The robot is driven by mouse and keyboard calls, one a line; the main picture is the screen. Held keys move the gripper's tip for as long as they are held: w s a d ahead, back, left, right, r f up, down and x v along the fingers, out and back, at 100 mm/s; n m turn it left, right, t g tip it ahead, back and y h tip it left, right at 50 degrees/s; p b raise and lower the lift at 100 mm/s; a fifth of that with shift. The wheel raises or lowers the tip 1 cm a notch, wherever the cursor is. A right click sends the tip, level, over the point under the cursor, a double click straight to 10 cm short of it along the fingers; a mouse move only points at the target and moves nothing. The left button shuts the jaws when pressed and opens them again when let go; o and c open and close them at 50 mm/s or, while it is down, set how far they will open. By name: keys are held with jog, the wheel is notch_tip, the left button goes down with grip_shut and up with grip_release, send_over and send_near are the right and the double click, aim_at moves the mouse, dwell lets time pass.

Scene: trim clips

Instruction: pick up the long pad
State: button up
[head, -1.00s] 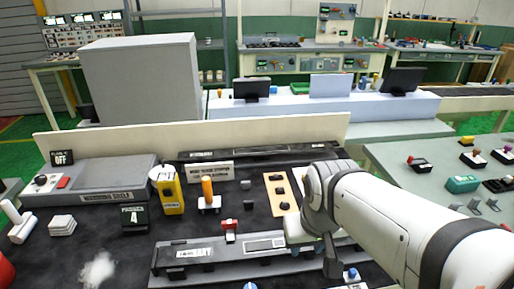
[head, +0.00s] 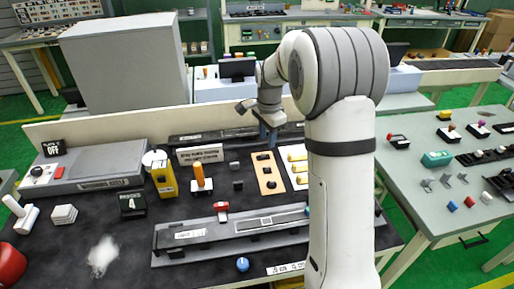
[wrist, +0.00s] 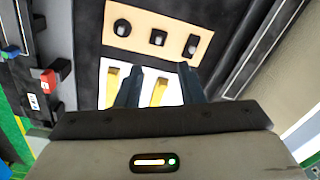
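A tan board (head: 267,183) on the dark mat holds several black pads in a row; it also shows in the wrist view (wrist: 176,18). One pad is round, one squarish, and the one at the far end looks longest, a narrow upright pad (head: 262,157). In the wrist view this long pad (wrist: 191,45) lies just beyond my right finger. My gripper (wrist: 160,88) is open and empty, above the white tray with yellow strips beside the board. In the head view my gripper (head: 268,138) hangs near the board's far end, above the mat.
The white tray (head: 291,168) with yellow strips stands right of the board. A long grey fixture with a black rail (head: 190,250) lies in front. An orange-handled tool (head: 200,180) stands to the left. A low cream wall (head: 90,130) bounds the back.

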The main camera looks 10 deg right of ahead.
aim_at(263, 156)
jog(key=w+f+m, duration=0.1)
jog(key=w, duration=0.1)
jog(key=w+f+m+p, duration=0.1)
jog(key=w+f, duration=0.1)
jog(key=w+f+m, duration=0.2)
jog(key=w, duration=0.1)
jog(key=shift+w+a+g+p, duration=0.1)
jog(key=shift+g+p, duration=0.2)
jog(key=shift+p, duration=0.05)
notch_tip(263, 156, down, 8)
jog(key=shift+w+p, duration=0.15)
jog(key=shift+p, duration=1.1)
jog(key=shift+c, duration=0.2)
jog(key=c, duration=0.7)
